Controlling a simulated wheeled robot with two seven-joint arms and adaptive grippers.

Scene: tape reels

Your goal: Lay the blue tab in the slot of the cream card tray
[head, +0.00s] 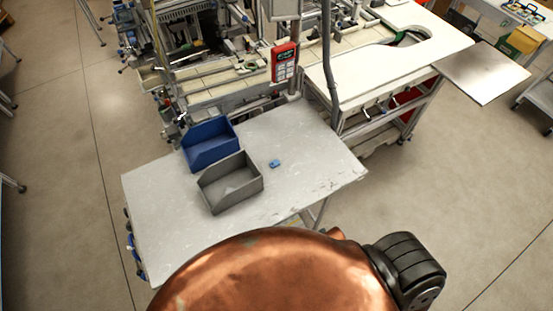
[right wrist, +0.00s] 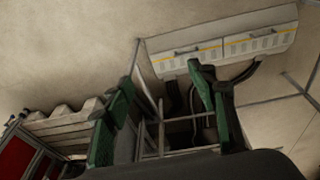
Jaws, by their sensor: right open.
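A small blue piece (head: 275,163), which looks like the blue tab, lies flat on the light grey table (head: 310,160), to the right of the grey bin, in the head view. I see no cream card tray in either view. My right gripper (right wrist: 160,75) shows in the right wrist view with its green fingers spread apart and nothing between them. It is not in the head view, so its distance from the blue piece cannot be told. My left gripper is in neither view.
A blue open bin (head: 210,143) and a grey open bin (head: 230,182) stand on the table. A red device (head: 285,62) is on a post behind it. A cluttered workbench fills the back. The table's right part is mostly clear.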

